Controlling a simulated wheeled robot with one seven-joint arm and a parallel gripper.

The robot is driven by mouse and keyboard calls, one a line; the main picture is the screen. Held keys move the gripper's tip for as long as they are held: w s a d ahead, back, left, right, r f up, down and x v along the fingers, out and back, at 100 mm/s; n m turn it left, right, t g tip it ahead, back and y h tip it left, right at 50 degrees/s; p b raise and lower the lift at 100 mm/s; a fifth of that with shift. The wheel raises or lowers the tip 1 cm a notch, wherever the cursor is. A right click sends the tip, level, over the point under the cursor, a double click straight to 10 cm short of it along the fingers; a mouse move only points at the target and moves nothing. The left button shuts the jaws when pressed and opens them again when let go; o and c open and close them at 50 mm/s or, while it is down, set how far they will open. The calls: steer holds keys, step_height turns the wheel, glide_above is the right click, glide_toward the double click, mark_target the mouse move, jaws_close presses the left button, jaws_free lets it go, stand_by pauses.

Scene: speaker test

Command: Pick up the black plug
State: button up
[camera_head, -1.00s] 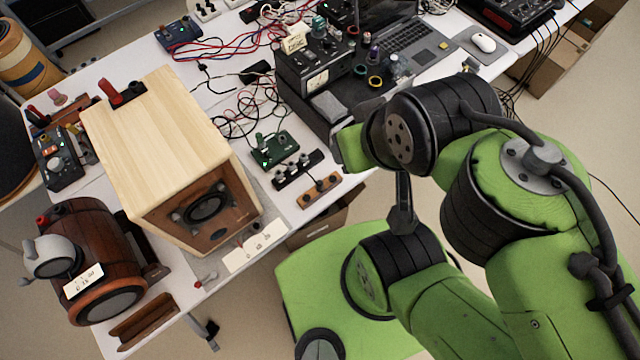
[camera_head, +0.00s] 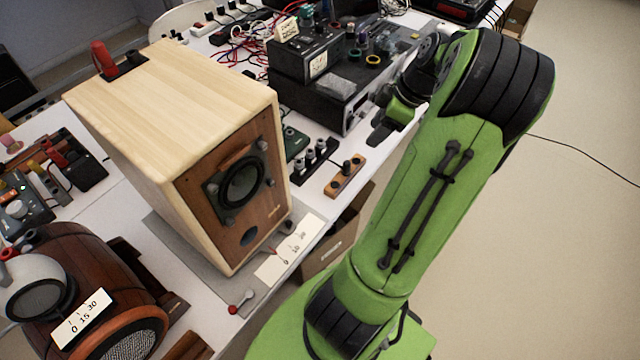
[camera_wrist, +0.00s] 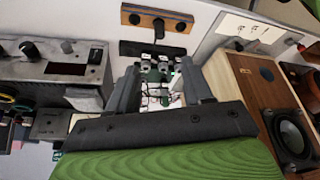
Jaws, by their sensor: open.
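A black piece (camera_head: 134,59) stands beside an upright red plug (camera_head: 103,58) at the rear top edge of the pale wooden speaker (camera_head: 180,110). It may be the black plug, but I cannot tell surely. Another small dark piece (camera_head: 288,227) lies by the white scale card (camera_head: 290,250) in front of the speaker. My gripper (camera_head: 388,118) is right of the speaker, near the table edge and well away from both pieces. In the wrist view my gripper (camera_wrist: 160,82) has its fingers apart, with a green circuit board (camera_wrist: 155,72) seen between them.
A knobbed black strip (camera_head: 315,160) and a wooden knob block (camera_head: 345,178) lie near the table edge. A brown barrel-shaped device (camera_head: 85,270) stands front left. Open floor (camera_head: 540,240) lies right.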

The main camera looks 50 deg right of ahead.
mark_target(348, 162)
steer(key=b+x, duration=0.5)
steer(key=x, duration=1)
steer(key=shift+w+f+b, duration=0.15)
steer(key=shift+b, duration=0.25)
jaws_close()
